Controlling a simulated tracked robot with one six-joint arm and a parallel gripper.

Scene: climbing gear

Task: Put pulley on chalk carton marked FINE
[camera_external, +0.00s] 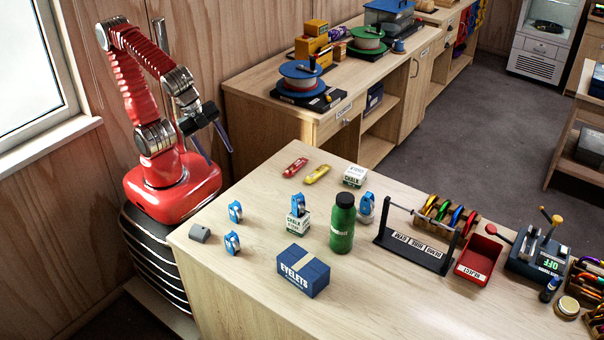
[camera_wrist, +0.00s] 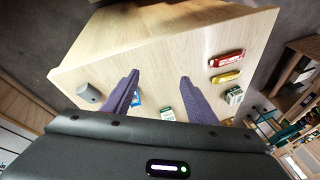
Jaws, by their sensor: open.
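Several blue pulleys are on the bench. Two stand at the left, a rear one (camera_external: 235,211) and a front one (camera_external: 232,243). Another pulley (camera_external: 298,204) sits on top of a chalk carton (camera_external: 298,224). A further pulley (camera_external: 366,204) is behind the green bottle; what is under it is unclear. A second chalk carton (camera_external: 354,176) stands farther back with its top bare. Both cartons read CHALK; the smaller word is too small to read. My gripper (camera_external: 217,156) is open and empty, raised left of the bench.
A grey cylinder (camera_external: 200,233) lies near the left edge. Red (camera_external: 295,166) and yellow (camera_external: 318,174) handles lie at the back. The front left bench is clear.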

